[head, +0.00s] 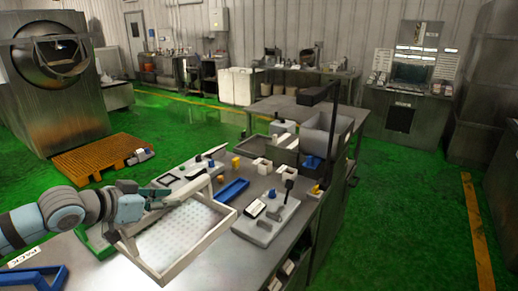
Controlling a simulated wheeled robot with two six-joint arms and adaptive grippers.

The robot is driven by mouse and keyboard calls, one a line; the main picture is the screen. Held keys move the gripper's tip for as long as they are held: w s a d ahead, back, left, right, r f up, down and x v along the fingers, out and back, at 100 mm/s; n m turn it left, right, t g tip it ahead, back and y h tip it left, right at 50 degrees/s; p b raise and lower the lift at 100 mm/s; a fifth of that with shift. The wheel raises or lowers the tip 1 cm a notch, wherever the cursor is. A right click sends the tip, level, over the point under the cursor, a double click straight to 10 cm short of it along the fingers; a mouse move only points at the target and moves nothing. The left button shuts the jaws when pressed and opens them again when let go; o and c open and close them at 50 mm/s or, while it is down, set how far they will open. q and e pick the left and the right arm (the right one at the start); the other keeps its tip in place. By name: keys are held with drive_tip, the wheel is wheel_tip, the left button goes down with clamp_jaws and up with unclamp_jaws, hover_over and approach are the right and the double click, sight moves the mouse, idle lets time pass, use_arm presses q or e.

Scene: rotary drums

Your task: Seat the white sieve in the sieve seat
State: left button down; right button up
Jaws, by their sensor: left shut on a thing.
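The white sieve (158,274) is a large rectangular frame with a pale perforated sheet, in the lower middle of the head view. It is tilted in the picture over the metal table. My left gripper (172,196) is at its upper left side and is shut on its frame. My left arm comes in from the left edge. The sieve hides part of the table beneath it, and I cannot tell whether it touches anything below. I cannot pick out the sieve seat for certain. My right gripper is not in view.
A blue tray (232,190) lies right behind the sieve, and a grey plate with small parts (262,230) stands to its right. A green-edged tray (97,246) is partly hidden at left. A blue frame (36,270) is at lower left. A grey bin (322,138) stands at the table's back.

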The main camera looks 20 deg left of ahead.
sight(191, 250)
use_arm(q)
drive_tip(key=shift+s+f, duration=0.1)
drive_tip(key=shift+f, duration=0.05)
drive_tip(key=shift+d+m+h, duration=0.25)
drive_tip(key=shift+m+h, duration=0.05)
drive_tip(key=s+d+f+m+h, duration=0.1)
drive_tip(key=d, duration=0.1)
drive_tip(key=s+d+f+m+g+h, duration=0.1)
drive_tip(key=s+d, duration=0.1)
drive_tip(key=d, duration=0.1)
drive_tip(key=s+d+f+m+g+h, duration=0.1)
drive_tip(key=d, duration=0.2)
drive_tip(key=shift+s+d+f+m, duration=0.1)
drive_tip(key=shift+s+f+m, duration=0.1)
drive_tip(key=shift+s+m, duration=0.15)
drive_tip(key=s+d+f+m+g+h, duration=0.2)
drive_tip(key=s+d+m, duration=0.1)
drive_tip(key=s+d, duration=0.5)
drive_tip(key=d, duration=0.2)
drive_tip(key=shift+d+g+h, duration=0.3)
drive_tip(key=shift+d+h, duration=0.1)
drive_tip(key=shift+w, duration=0.1)
